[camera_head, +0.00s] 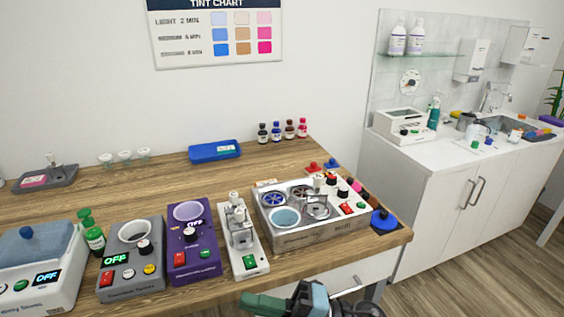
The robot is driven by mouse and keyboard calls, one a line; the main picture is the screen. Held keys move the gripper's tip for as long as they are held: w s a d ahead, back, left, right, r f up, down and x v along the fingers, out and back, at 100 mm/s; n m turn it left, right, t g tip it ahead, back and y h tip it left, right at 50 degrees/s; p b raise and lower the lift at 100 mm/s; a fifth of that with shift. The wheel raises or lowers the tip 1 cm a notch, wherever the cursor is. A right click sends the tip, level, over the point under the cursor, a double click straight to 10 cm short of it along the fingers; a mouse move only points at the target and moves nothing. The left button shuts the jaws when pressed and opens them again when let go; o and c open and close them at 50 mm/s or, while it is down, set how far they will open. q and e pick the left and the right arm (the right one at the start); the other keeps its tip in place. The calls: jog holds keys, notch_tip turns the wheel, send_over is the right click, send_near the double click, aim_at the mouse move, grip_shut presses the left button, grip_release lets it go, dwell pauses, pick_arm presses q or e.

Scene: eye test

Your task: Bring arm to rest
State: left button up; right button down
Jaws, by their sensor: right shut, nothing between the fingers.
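My right arm comes in at the bottom edge, in front of the wooden table (110,192), with green and dark parts showing. My right gripper (345,292) is at its dark end, low beside the table's front right edge and apart from the devices on top. It is shut and holds nothing. Much of the arm is cut off by the picture's bottom edge. My left gripper is not in view.
Near the front edge stand a grey device (130,262), a purple device (193,250), a white device (241,240) and a silver multi-bath unit (325,235). A blue tray (214,151) and small bottles (276,132) stand behind. A white sink cabinet (425,200) is at right; floor shows before it.

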jog(key=s+d+f+m+t+h+p, duration=0.1)
jog(key=d+f+m+t+h, duration=0.65)
jog(key=m, duration=0.45)
jog(key=s+d+f+m+t+h, duration=0.2)
jog(key=d+f+m+t+h, duration=0.6)
jog(key=m, duration=0.5)
pick_arm(q)
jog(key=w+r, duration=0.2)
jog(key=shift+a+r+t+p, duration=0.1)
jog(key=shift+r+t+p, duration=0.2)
jog(key=shift+p, duration=0.1)
pick_arm(e)
jog(key=s+d+f+m+g+h, duration=0.2)
jog(key=s+d+f+m+g, duration=0.1)
jog(key=s+f, duration=0.4)
jog(key=s+d+f+m+g+h, duration=0.2)
jog(key=s+d+f+m+g, duration=0.2)
jog(key=s+f, duration=0.4)
jog(key=s+d+g, duration=0.1)
jog(key=s+d, duration=0.1)
jog(key=s, duration=0.2)
jog(key=shift+f, duration=0.15)
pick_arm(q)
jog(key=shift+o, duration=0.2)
